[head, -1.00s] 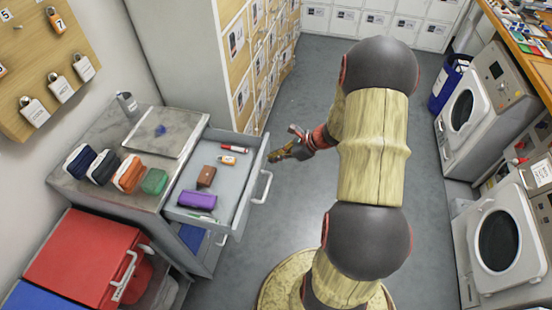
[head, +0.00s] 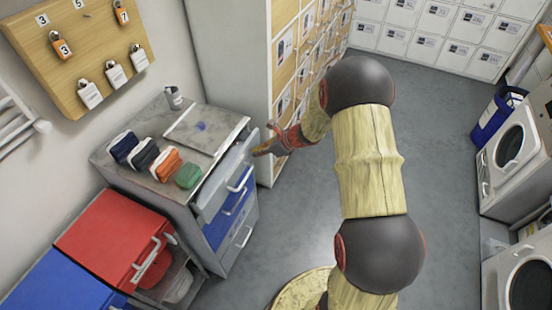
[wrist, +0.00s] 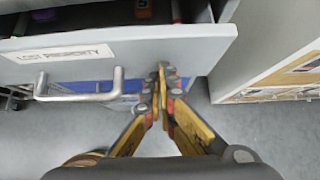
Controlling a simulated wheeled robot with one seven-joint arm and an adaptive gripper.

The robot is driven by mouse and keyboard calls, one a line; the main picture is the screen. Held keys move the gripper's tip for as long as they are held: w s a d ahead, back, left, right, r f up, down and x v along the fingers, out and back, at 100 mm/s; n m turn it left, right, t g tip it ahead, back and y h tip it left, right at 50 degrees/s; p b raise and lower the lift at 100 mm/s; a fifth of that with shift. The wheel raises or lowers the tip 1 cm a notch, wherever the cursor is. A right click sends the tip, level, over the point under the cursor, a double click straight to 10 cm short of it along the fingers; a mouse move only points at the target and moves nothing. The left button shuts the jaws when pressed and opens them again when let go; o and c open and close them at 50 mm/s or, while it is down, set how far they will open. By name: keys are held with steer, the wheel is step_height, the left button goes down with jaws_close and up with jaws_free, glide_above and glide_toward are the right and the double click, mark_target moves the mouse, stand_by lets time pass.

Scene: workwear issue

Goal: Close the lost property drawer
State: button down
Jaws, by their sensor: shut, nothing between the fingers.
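The lost property drawer (head: 216,188) is the top drawer of the grey cabinet and stands a little way out. Its labelled front (wrist: 190,48) fills the upper part of the wrist view, with its bar handle (wrist: 80,88) at left. An orange item and a purple one show inside it, over the front's top edge. My gripper (head: 258,152) is shut and empty. In the wrist view its fingertips (wrist: 163,78) are at the drawer front, right of the handle; I cannot tell whether they touch it.
Lockers (head: 290,70) stand just behind the cabinet. A red bin (head: 112,235) is at front left. The grey floor (head: 420,180) to the right is clear.

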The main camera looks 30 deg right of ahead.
mark_target(250, 147)
steer(key=w+a, duration=0.1)
steer(key=w, duration=0.1)
steer(key=w+a, duration=0.2)
steer(key=shift+w+a, duration=0.15)
steer(key=shift+a, duration=0.05)
steer(key=shift+w, duration=0.1)
steer(key=shift+r, duration=0.1)
